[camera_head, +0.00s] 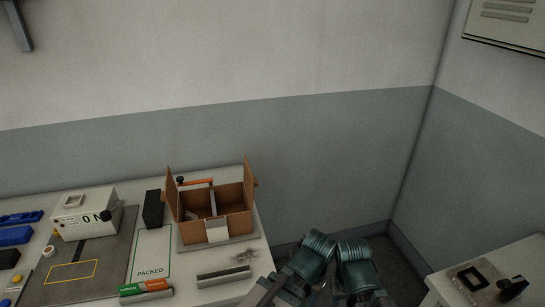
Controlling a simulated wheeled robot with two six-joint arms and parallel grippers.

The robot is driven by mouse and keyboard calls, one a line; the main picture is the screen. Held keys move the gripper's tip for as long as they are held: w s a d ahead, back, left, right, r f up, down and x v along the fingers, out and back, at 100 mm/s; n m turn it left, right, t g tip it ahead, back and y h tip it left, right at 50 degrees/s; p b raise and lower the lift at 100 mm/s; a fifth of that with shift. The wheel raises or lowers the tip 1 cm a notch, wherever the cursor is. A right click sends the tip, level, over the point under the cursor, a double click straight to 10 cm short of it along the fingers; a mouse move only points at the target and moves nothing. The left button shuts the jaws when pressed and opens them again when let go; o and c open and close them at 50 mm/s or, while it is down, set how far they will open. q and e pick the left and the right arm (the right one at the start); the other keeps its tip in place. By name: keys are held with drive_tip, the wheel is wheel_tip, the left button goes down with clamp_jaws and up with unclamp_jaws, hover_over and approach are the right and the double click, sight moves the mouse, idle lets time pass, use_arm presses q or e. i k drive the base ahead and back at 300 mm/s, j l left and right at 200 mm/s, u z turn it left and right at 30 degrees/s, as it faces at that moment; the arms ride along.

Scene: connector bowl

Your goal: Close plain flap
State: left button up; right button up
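An open brown cardboard box (238,225) stands on the left table, with a divider inside splitting it into compartments. A brown flap (168,190) stands upright on its left side. Another narrow upright flap (250,183) shows at its right side. A pale label or tab (217,231) is on the front. I cannot tell which flap is the plain one. Teal and grey links of my arms show at the bottom centre, apart from the box. Neither gripper's fingertips can be made out.
An orange bar with a dark knob (180,181) lies at the box's back. A black block (153,209), a "PACKED" sheet (152,254), a switch box (84,218), an orange-green carton (146,288) and a grey bar (223,276) surround it. Another table (440,287) stands right.

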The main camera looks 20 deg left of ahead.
sight(170, 193)
drive_tip(key=k+j+u, duration=0.2)
drive_tip(key=j, duration=0.35)
drive_tip(key=j+u, duration=0.15)
drive_tip(key=j, duration=0.45)
drive_tip(key=k+j+u, duration=0.2)
drive_tip(key=j, duration=0.4)
drive_tip(key=i, duration=0.05)
